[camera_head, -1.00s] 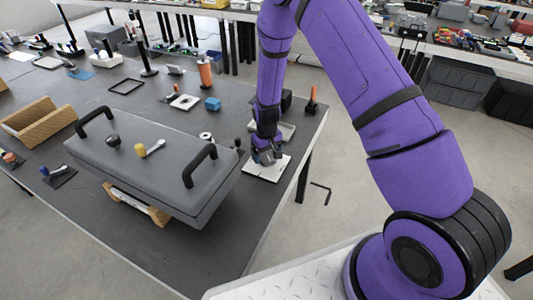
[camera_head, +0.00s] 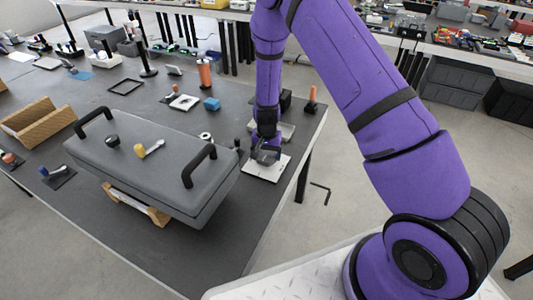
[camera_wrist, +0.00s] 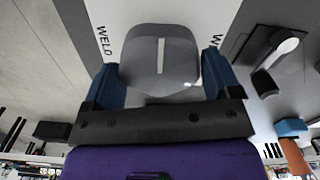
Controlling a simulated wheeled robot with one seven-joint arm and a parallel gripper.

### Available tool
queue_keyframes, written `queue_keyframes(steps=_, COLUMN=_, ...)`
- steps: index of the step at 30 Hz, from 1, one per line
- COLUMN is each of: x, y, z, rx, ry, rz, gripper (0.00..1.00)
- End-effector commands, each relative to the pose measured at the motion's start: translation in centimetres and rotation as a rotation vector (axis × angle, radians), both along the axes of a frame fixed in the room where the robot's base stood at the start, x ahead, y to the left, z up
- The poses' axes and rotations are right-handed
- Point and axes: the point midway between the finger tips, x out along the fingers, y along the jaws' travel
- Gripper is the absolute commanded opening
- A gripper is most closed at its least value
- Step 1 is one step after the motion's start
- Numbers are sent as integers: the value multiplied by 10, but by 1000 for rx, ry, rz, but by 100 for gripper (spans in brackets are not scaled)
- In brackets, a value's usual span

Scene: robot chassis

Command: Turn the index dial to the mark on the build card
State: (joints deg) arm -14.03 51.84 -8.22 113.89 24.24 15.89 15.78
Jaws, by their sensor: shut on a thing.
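The index dial (camera_wrist: 160,60) is a grey rounded knob with a white pointer line, seen close up in the wrist view. It sits on a white plate (camera_wrist: 184,12), also visible at the table's right edge in the head view (camera_head: 262,172). Dark lettering on the plate reads "WELD" left of the dial; the lettering on the right is partly hidden by a finger. My gripper (camera_wrist: 161,72) is shut on the dial, one blue finger on each side. In the head view my gripper (camera_head: 266,154) hides most of the dial. I cannot make out the build card.
A large grey case (camera_head: 150,165) with black handles stands left of the gripper. A grey plate (camera_head: 287,130) with dark parts lies just behind. A blue block (camera_head: 212,104) and an orange cylinder (camera_head: 205,72) stand farther back. The table edge is close on the right.

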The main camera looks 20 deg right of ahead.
Motion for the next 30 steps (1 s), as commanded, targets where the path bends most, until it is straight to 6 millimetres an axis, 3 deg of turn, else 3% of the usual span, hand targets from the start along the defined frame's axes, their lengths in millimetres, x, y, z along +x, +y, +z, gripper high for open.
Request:
queue_keyframes(steps=17, x=0, y=0, z=0, rx=-1, ry=-1, rz=-34, gripper=59)
queue_keyframes(steps=18, x=1, y=0, z=0, rx=-1, ry=-1, rz=-34, gripper=88)
queue_keyframes(steps=20, x=0, y=0, z=0, rx=-1, ry=-1, rz=-34, gripper=100)
queue_keyframes(steps=30, x=1, y=0, z=7, rx=0, ry=-1, rz=-33, gripper=100)
